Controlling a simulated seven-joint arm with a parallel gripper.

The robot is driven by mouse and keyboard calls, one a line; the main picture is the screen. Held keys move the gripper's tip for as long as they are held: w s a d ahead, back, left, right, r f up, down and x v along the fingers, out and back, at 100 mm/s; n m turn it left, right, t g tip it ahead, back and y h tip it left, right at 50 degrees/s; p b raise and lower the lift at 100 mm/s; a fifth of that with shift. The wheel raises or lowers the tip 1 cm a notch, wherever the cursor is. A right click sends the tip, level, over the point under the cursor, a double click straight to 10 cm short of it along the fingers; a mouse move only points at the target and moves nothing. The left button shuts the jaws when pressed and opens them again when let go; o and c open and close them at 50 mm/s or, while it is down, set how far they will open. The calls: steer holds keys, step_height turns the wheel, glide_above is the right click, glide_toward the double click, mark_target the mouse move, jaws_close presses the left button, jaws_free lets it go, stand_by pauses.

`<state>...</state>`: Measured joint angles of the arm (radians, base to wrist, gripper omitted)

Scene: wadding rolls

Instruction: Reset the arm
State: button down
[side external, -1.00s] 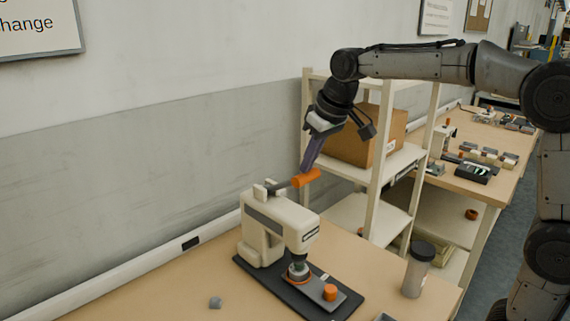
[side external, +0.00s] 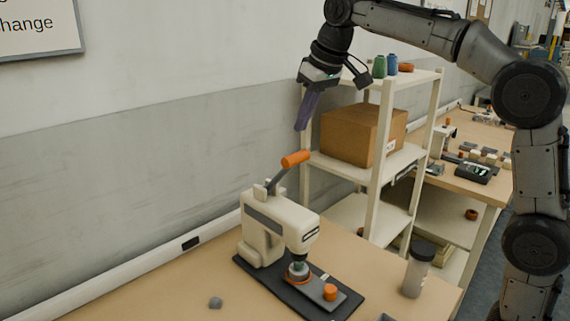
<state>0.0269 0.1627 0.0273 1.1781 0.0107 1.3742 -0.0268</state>
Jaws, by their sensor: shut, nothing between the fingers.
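My gripper (side external: 304,112) is shut and empty, with its purple fingers pointing down. It hangs in the air above and apart from the orange-handled lever (side external: 296,159) of a cream press (side external: 279,226). The lever tilts up to the right. The press stands on a black base plate (side external: 258,279) on the near table, with a small round orange and green piece (side external: 298,270) under its head.
A cream shelf (side external: 376,193) with a cardboard box (side external: 362,134) and spools (side external: 379,66) on top stands behind, close to my arm. A dark-lidded jar (side external: 417,270) stands right of the press. A small grey piece (side external: 215,303) lies at the front left. The table's left part is mostly clear.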

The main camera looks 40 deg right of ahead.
steer(key=shift+r, duration=0.3)
steer(key=s+r+t, duration=0.1)
steer(key=s+r, duration=0.1)
steer(key=s, duration=1.3)
steer(key=s+f, duration=0.7)
steer(key=f, duration=0.2)
steer(key=s+a+f, duration=0.1)
steer(key=s+f, duration=0.6)
steer(key=f, duration=0.3)
steer(key=shift+s+f, duration=0.15)
steer(key=shift+f, duration=0.15)
